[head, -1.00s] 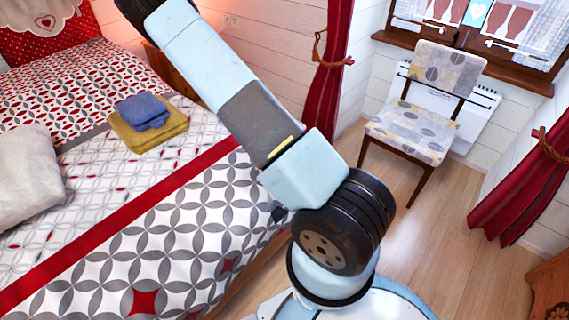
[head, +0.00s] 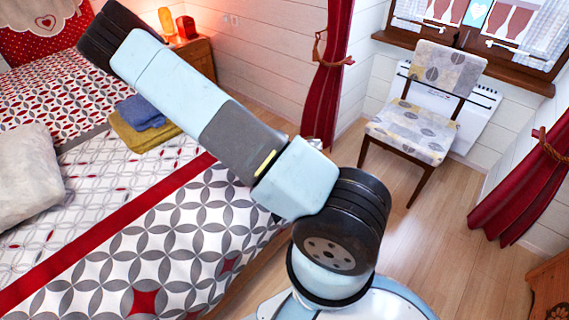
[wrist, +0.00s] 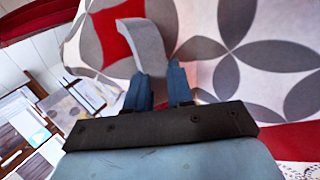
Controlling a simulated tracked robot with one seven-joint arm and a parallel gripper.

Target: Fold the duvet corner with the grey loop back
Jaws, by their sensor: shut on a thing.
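The duvet (head: 200,230) lies on the bed, white with grey petal shapes, red patches and a red stripe. In the wrist view its patterned cloth (wrist: 275,55) fills the upper right, close to my fingers. The grey loop (wrist: 150,40), a curved plain grey band, rises from between the fingertips in the wrist view. My gripper (wrist: 158,90) is shut on this loop, with two blue fingers a little apart. In the head view my arm crosses over the bed's near side and hides the gripper, the loop and the held corner.
Folded blue and yellow towels (head: 148,135) and a grey-white pillow (head: 28,178) lie on the bed. A bedside table (head: 192,52) stands behind. A chair (head: 415,125) stands by the window. The wooden floor between bed and chair is clear.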

